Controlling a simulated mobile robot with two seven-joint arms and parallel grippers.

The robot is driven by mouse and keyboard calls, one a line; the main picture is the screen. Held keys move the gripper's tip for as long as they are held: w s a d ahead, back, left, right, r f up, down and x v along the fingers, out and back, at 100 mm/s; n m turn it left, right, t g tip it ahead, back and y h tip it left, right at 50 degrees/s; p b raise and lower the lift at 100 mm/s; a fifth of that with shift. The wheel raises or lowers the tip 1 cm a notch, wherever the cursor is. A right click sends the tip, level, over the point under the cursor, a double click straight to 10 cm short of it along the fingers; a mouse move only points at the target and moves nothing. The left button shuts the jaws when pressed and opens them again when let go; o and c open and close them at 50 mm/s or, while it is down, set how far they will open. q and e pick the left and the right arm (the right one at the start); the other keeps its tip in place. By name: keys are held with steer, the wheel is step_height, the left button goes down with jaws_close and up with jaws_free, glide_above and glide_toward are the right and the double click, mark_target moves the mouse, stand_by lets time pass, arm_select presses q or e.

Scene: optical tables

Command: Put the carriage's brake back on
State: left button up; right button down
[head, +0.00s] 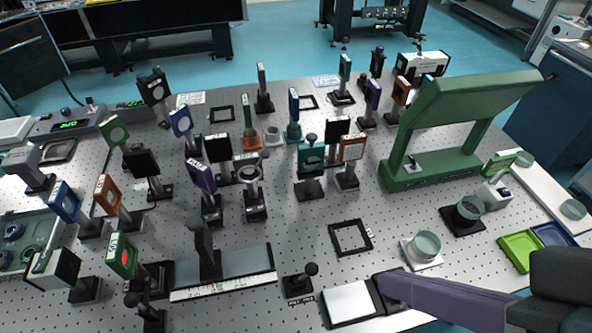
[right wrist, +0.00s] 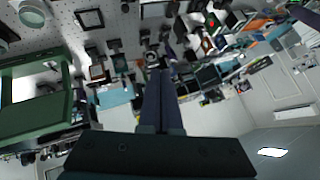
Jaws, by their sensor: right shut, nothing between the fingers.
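A grey rail (head: 245,262) with a white scale strip lies at the front centre of the table in the head view. A dark upright carriage (head: 205,248) stands on its left half. A black ball-topped piece (head: 300,282) stands on a small base just past the rail's right end; I cannot tell whether it is the brake. My right gripper (head: 382,287) reaches in from the lower right, its long purple fingers shut and empty, right of that piece and apart from it. The shut fingers (right wrist: 163,100) also show in the right wrist view. My left gripper is out of view.
A white pad in a black frame (head: 347,302) lies by my right fingertips. An empty square frame (head: 350,238) lies behind it. A large green arch (head: 440,165) stands at the right. Upright optics crowd the left and middle.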

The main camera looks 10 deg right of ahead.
step_height(320, 180, down, 10)
steer(key=a+f+m+t+y+b, duration=0.1)
steer(key=a+m+t+y+b, duration=0.15)
steer(key=b, duration=0.85)
steer(key=d+f+m+t+h+b, duration=0.1)
steer(key=d+f+m+t+b, duration=0.3)
steer(key=f+m+b, duration=0.4)
steer(key=w+d+f+m+t+h+b, duration=0.1)
steer(key=d+f+m+t+b, duration=0.3)
steer(key=f+b, duration=1.2)
steer(key=m+h+b, duration=0.1)
steer(key=m+b, duration=0.2)
steer(key=b, duration=0.6)
steer(key=shift+m, duration=0.35)
